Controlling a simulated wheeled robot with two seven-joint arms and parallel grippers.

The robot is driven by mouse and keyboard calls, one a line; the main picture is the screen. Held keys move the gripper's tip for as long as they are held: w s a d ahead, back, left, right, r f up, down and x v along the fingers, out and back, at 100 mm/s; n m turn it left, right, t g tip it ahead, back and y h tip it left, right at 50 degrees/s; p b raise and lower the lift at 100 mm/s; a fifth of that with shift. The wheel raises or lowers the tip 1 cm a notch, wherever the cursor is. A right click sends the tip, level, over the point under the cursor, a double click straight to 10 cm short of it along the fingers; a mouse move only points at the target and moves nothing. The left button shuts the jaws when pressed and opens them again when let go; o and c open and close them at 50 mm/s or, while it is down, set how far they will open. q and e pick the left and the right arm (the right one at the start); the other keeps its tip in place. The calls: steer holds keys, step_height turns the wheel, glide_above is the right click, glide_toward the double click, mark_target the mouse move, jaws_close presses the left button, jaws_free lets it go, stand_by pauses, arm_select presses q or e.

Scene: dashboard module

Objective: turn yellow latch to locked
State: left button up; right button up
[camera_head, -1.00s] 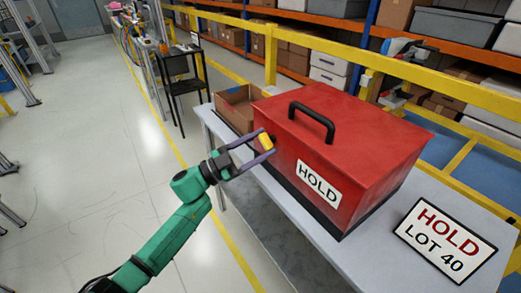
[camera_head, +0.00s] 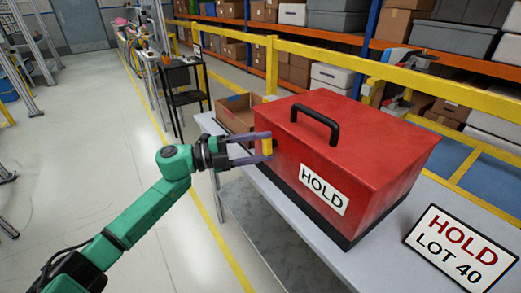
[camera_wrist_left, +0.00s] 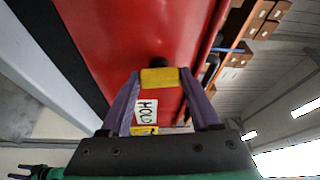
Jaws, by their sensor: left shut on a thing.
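The yellow latch (camera_head: 267,146) is a small block on a dark round mount at the left end of the red box's (camera_head: 400,165) front face. It stands nearly upright in the head view. My left gripper (camera_head: 266,147) is shut on it, with one purple finger above and one below. In the left wrist view the latch (camera_wrist_left: 160,77) spans the gap between the fingertips, with a black knob just beyond it. Part of the latch is hidden by the fingers. My right gripper is not seen in the head view.
The box stands on a grey table (camera_head: 375,262) and has a black handle (camera_head: 316,120) and a HOLD label. A HOLD LOT 40 sign (camera_head: 461,247) is at the right. An open cardboard box (camera_head: 236,112) sits behind the gripper. A yellow rail (camera_head: 400,75) runs behind the table.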

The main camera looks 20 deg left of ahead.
arm_select(q)
steer(key=shift+m+y, duration=0.3)
steer(key=shift+m, duration=0.3)
steer(key=o, duration=1.4)
steer(key=shift+c, duration=0.2)
steer(key=b+v, duration=0.3)
steer(key=v, duration=1.1)
steer(key=shift+a, duration=0.35)
